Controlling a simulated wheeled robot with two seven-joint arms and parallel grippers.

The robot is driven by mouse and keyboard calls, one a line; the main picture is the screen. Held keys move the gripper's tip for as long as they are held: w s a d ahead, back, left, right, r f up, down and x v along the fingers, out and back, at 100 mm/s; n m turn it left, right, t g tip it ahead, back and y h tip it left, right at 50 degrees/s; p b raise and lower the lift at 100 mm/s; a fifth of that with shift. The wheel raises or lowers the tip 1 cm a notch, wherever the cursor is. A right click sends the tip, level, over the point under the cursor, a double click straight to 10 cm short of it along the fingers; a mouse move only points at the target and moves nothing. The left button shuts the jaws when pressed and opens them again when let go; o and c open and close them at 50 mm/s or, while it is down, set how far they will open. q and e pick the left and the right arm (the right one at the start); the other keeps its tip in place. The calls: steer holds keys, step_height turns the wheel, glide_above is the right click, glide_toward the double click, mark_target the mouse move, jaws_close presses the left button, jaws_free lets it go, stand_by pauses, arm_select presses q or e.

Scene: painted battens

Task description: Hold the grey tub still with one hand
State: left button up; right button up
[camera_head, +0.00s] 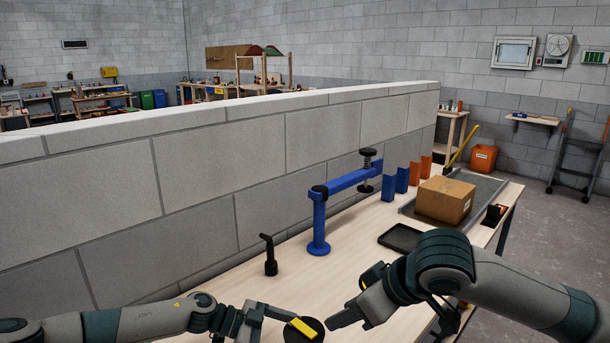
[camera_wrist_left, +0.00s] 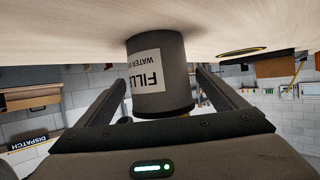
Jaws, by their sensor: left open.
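The grey tub (camera_wrist_left: 158,76) stands on the table and bears a white label with dark lettering. It shows upside down in the left wrist view. My left gripper (camera_wrist_left: 160,100) is open, with a finger on each side of the tub and visible gaps between. In the head view my left gripper (camera_head: 266,322) reaches in at the bottom, beside a dark round shape (camera_head: 313,336) with a yellow piece (camera_head: 303,327) over it. My right gripper (camera_head: 345,318) is close to the right of that shape; its finger opening cannot be made out.
A blue clamp-like stand (camera_head: 319,225) and a small black upright tool (camera_head: 270,257) stand further back on the table. A black shallow tray (camera_head: 402,237), a cardboard box (camera_head: 445,199) and blue and orange brackets (camera_head: 414,170) lie beyond. A block wall (camera_head: 200,183) runs along the left.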

arm_select(q)
steer(key=v, duration=1)
steer(key=shift+a, duration=0.35)
steer(key=shift+r, duration=0.15)
